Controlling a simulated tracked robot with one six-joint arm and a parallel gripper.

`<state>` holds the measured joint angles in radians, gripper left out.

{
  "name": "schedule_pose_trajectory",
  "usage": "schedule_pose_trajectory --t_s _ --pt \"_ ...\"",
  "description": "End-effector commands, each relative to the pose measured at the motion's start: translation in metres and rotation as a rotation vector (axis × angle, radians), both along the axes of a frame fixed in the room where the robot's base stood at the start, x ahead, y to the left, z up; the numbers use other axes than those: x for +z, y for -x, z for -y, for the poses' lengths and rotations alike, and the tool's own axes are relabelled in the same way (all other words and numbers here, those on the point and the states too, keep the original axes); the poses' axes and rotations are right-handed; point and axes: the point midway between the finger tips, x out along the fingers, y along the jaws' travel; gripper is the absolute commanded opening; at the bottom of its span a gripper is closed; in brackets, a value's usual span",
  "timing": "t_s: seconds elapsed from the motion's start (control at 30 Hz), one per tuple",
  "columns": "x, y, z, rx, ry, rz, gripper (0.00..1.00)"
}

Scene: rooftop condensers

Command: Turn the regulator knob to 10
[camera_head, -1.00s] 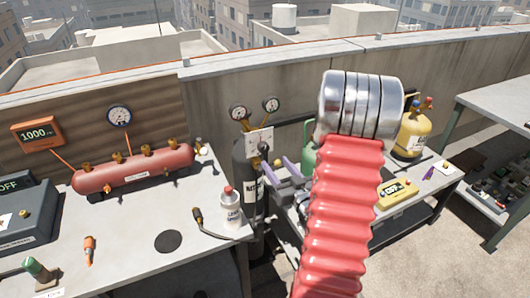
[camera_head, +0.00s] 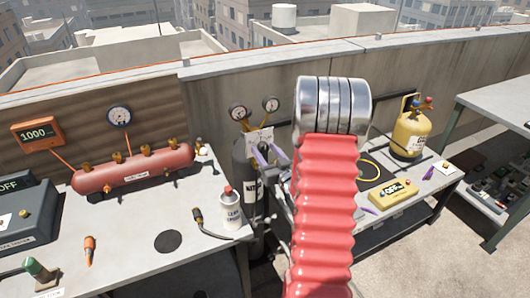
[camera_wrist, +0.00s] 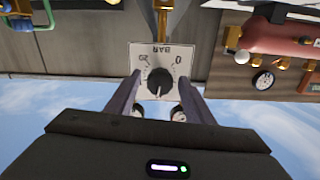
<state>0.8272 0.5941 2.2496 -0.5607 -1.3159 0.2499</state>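The regulator knob (camera_wrist: 160,81) is round and black on a white plate (camera_wrist: 137,58) marked BAR, 20 and 0. The plate appears upside down in the wrist view, with 20 at left and 0 at right. A pale mark on the knob points down in that view, about midway between the two numbers. My gripper (camera_wrist: 158,84) is open, its purple fingers on either side of the knob; I cannot tell whether they touch it. In the head view my gripper (camera_head: 267,153) is at the plate (camera_head: 262,136) above the dark nitrogen cylinder (camera_head: 243,165); the knob is hidden there.
Two gauges (camera_head: 238,113) (camera_head: 270,104) rise above the plate. A bench with a red manifold (camera_head: 133,168) and a spray can (camera_head: 230,208) stands at left. A second bench with a yellow device (camera_head: 393,192) and a yellow cylinder (camera_head: 411,132) stands at right. A wall runs behind.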

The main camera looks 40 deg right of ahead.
Motion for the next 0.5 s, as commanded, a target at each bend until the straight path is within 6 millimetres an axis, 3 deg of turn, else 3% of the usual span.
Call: schedule_pose_trajectory --t_s 0.5 --pt "0.0002 0.0000 -0.0004 0.001 0.000 0.000 0.11"
